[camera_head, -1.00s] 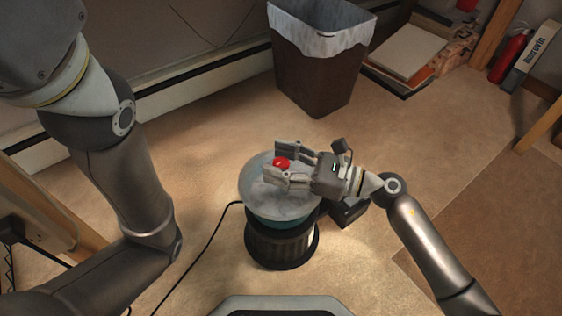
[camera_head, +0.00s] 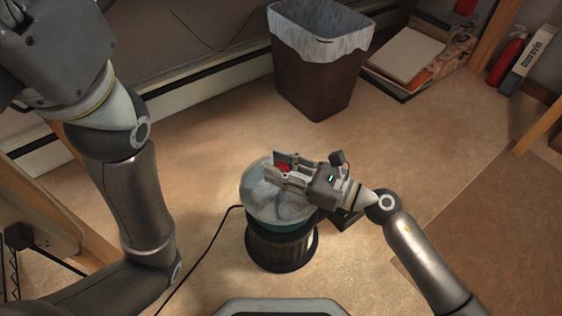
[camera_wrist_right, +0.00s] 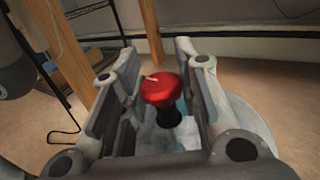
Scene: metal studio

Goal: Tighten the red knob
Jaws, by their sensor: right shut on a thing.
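The red knob (camera_head: 284,168) sits on top of a round, cloudy glass dome (camera_head: 257,203) on a dark ribbed base (camera_head: 282,250). In the right wrist view the knob (camera_wrist_right: 161,88) is a glossy red cap with a small pale mark, on a black stem. My right gripper (camera_head: 277,167) reaches in from the right, shut on the knob, with one finger on each side. In the head view its fingers partly hide the knob. My left arm stands at the left, away from the dome; its gripper is out of view.
A brown bin (camera_head: 318,80) with a white liner stands behind the dome. Books (camera_head: 407,53) and a red extinguisher (camera_head: 507,55) are at the upper right. A black cable (camera_head: 200,255) runs left from the base. The floor between is clear.

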